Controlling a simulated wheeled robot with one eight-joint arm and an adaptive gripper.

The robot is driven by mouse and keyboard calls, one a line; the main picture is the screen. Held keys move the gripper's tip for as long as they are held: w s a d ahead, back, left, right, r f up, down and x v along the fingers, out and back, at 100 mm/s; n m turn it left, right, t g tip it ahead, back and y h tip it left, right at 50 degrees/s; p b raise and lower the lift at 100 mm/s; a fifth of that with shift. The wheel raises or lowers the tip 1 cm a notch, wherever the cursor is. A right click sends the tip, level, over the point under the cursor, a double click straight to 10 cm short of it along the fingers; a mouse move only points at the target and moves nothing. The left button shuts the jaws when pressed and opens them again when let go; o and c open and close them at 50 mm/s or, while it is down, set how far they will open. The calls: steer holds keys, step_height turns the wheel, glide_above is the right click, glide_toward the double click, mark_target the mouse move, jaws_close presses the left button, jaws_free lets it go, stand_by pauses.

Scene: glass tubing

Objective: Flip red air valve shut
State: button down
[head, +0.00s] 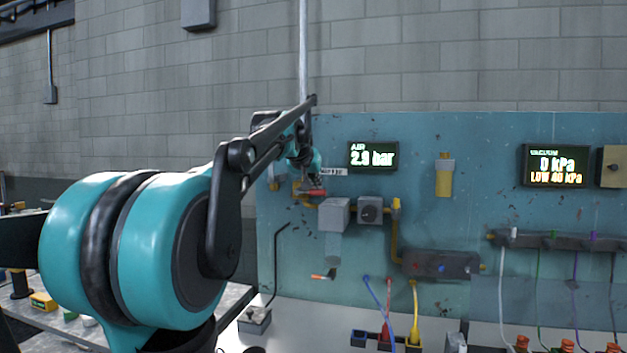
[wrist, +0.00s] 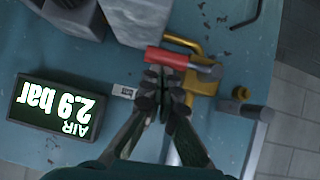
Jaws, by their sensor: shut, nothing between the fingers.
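The red air valve handle (wrist: 167,57) shows in the wrist view as a red bar lying across the picture, joined at its right end to a brass valve body (wrist: 200,82). In the head view the red handle (head: 312,193) lies roughly level, partly hidden by my gripper. My gripper (wrist: 164,84) is shut and empty, its fingertips close against the lower edge of the handle in the wrist view. I cannot tell whether they touch it. In the head view my gripper (head: 312,185) is at the blue panel. The air display (head: 372,156) reads 2.9 bar.
A grey regulator box (head: 334,214) and gauge block (head: 370,210) sit just right of the valve. A yellow pipe (head: 396,235) runs down to a manifold (head: 440,264) with hoses. The vacuum display (head: 555,165) is far right. A bench stands below the panel.

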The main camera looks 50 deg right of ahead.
steer(key=shift+s+f, duration=0.15)
steer(key=shift+f, duration=0.2)
steer(key=shift+r, duration=0.1)
stand_by(0.4)
steer(key=d+r+v, duration=0.1)
steer(key=r+v, duration=0.1)
steer(key=v, duration=1)
steer(key=shift+r, duration=0.3)
steer(key=shift+f, duration=0.1)
